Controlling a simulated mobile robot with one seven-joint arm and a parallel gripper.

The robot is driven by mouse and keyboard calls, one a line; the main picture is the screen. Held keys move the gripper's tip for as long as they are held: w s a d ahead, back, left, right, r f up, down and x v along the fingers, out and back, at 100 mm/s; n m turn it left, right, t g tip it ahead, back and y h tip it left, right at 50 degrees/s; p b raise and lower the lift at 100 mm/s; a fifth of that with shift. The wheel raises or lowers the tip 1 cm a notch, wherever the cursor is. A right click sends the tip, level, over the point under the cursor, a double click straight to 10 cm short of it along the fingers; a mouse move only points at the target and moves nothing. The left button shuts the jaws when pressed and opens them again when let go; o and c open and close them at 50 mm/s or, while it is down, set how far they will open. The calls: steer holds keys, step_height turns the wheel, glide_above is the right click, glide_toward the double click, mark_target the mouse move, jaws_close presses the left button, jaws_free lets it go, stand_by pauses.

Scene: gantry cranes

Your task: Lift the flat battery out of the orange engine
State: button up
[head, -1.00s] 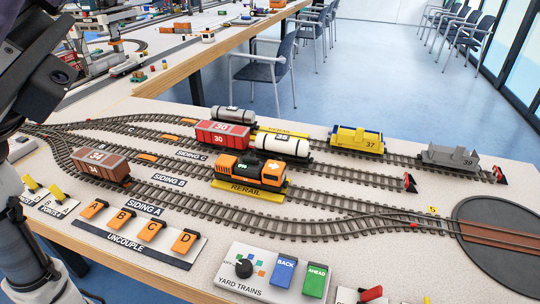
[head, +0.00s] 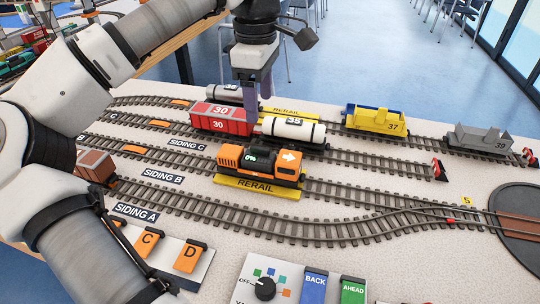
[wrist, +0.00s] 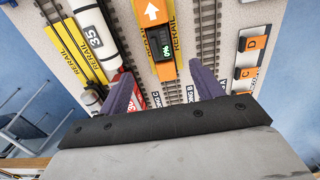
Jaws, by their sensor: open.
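The orange engine (head: 230,158) stands on a track over a yellow RERAIL plate (head: 255,185), with a white arrow on its right part. A black battery (head: 263,157) with a green 0% display sits in its top middle. In the wrist view the battery (wrist: 163,44) and engine (wrist: 152,16) lie ahead of the fingers, near the top. My gripper (head: 258,98) points down, open and empty, above and behind the engine, over the red wagon and white tank car. In the wrist view its purple fingers (wrist: 160,82) are spread wide, apart from the engine.
The red wagon (head: 222,122) and a white tank car (head: 294,130) stand on the track behind the engine. A yellow wagon (head: 375,120) and a grey wagon (head: 481,138) are farther right. Control panels line the near edge; the turntable (head: 518,225) is at right.

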glide_above(260, 157)
step_height(260, 157, down, 8)
steer(key=shift+s+f+b, duration=0.1)
steer(key=shift+f+b, duration=0.15)
steer(key=shift+b, duration=0.1)
steer(key=shift+f, duration=2.65)
steer(key=c, duration=1.2)
steer(key=shift+r, duration=0.1)
